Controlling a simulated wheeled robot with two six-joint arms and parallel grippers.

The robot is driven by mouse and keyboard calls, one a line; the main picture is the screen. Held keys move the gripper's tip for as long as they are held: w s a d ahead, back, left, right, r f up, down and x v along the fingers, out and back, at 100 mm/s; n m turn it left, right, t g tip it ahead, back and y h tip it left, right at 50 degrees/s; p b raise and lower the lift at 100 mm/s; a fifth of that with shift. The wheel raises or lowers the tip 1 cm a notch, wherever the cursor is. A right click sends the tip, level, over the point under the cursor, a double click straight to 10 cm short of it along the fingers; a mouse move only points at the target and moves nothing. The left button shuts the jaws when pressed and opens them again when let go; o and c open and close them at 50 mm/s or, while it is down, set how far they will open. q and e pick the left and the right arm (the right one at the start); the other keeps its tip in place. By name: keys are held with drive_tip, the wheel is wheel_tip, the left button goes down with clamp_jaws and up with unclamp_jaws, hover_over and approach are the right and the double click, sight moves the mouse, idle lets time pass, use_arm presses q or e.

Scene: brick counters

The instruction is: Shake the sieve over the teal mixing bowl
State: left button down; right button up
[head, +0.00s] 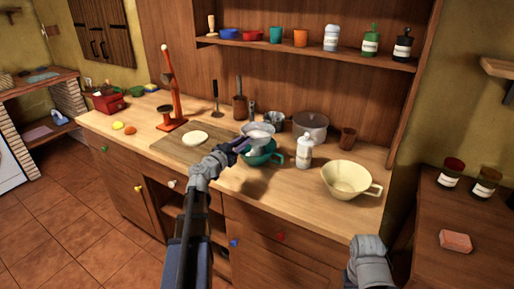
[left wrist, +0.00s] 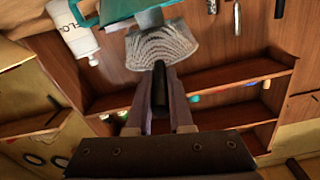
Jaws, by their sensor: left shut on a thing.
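The teal mixing bowl (head: 264,159) stands on the wooden counter, and part of it shows at the top of the left wrist view (left wrist: 110,10). The sieve (head: 259,129), a pale mesh basket, is above the bowl and hides part of its opening. Its mesh (left wrist: 163,46) and dark handle (left wrist: 160,88) show in the left wrist view. My left gripper (head: 240,146) is shut on the handle, left of the bowl. Part of my right arm shows at the lower right of the head view; its gripper is out of view.
A white flour bottle (head: 304,152) stands close to the right of the bowl. A cream bowl (head: 347,178) is farther right, and a lidded pot (head: 310,125) is behind. A board (head: 181,143) and an orange stand (head: 177,99) are to the left.

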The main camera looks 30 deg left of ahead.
use_arm(q)
drive_tip(key=shift+d, duration=0.35)
idle(8.0)
